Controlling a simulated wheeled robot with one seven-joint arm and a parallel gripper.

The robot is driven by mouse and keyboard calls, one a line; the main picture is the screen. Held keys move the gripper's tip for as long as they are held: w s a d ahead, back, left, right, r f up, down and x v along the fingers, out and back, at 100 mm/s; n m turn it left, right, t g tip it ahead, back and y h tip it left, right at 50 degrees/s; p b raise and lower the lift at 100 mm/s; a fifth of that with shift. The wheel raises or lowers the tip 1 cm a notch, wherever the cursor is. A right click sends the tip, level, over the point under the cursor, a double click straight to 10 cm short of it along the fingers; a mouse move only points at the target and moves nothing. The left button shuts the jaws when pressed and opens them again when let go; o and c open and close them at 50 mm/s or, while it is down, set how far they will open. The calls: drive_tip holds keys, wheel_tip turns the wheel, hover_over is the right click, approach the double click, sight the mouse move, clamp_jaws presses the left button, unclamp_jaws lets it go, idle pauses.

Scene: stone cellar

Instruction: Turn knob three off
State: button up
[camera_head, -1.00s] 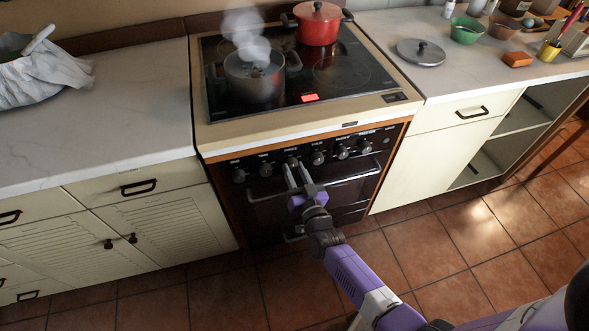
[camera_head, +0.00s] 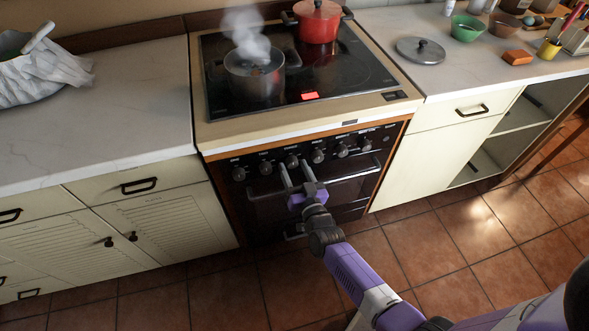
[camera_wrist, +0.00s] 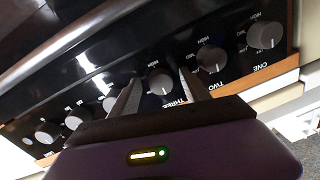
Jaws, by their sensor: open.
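Knob three (camera_wrist: 160,84) is a round grey knob on the black front panel of the stove (camera_head: 225,207). The label THREE can be read beside it in the wrist view. In the head view, knob three (camera_head: 291,162) is third from the left in the row. My gripper (camera_wrist: 160,82) is open, with one finger on each side of knob three and gaps between them. In the head view, my gripper (camera_head: 293,164) points at the panel. I cannot tell which setting the knob's pointer shows.
Knob two (camera_wrist: 211,59) and knob one (camera_wrist: 263,36) sit close beside in the row. An oven handle (camera_head: 345,176) runs below the knobs. A steaming pot (camera_head: 253,82) and a red pot (camera_head: 317,24) stand on the hob. The tiled floor in front is clear.

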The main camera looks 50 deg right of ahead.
drive_tip(key=v, duration=0.7)
drive_tip(key=shift+s+a, duration=0.2)
drive_tip(key=shift+s, duration=0.15)
drive_tip(key=s+a+r+n+y, duration=0.4)
drive_tip(key=s+a+r, duration=0.5)
drive_tip(key=s, duration=0.3)
drive_tip(key=s+a+r+n+y, duration=0.4)
drive_tip(key=s+a+r+y, duration=0.1)
drive_tip(key=s+a+r, duration=0.4)
drive_tip(key=s+r, duration=0.2)
drive_tip(key=s, duration=0.1)
drive_tip(key=shift+s+a+r+g, duration=0.2)
drive_tip(key=shift+s+a+g, duration=0.1)
drive_tip(key=shift+s+a, duration=0.05)
drive_tip(key=shift+c, duration=0.4)
